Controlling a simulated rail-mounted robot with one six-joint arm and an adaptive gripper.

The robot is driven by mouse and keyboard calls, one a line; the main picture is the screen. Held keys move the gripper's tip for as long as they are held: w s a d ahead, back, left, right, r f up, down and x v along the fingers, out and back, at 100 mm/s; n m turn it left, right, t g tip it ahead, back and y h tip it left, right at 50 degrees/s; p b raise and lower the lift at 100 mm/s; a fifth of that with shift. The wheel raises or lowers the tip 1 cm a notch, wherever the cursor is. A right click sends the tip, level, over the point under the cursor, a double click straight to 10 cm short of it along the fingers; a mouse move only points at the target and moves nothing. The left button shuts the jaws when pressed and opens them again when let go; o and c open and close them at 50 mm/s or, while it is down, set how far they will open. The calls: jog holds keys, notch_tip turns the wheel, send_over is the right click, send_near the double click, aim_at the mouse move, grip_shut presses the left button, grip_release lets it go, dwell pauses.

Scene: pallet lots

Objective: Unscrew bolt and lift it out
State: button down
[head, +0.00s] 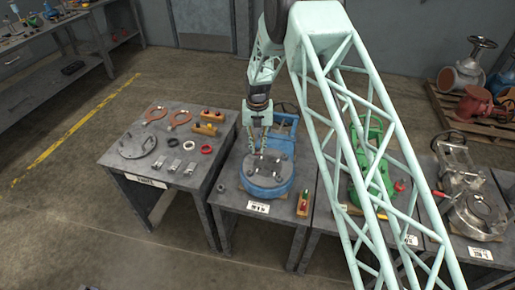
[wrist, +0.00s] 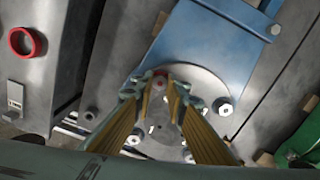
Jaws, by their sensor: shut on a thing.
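A blue valve body (head: 262,192) with a round grey cover stands on the middle table. Several bolts sit around the cover (wrist: 205,75), and one is clear at its right side in the wrist view (wrist: 224,107). My gripper (head: 257,153) reaches down from above to the far left part of the cover. In the wrist view my gripper (wrist: 160,88) has its fingers closed around a small bolt (wrist: 160,76) at the cover's edge. The fingers hide much of it, and I cannot tell how far it stands out of its hole.
The left table holds orange-red rings (head: 156,113), a grey disc (head: 138,144), small metal blocks and a red ring (head: 206,149). A green valve (head: 372,182) stands further right, behind my arm's lattice.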

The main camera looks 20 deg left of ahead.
jog(key=c, duration=2.7)
grip_release()
jog(key=shift+m, duration=0.3)
jog(key=shift+m+b, duration=0.3)
jog(key=shift+m, duration=5)
jog(key=shift+m+b, duration=0.45)
jog(key=shift+m, duration=5.95)
jog(key=shift+c, duration=0.8)
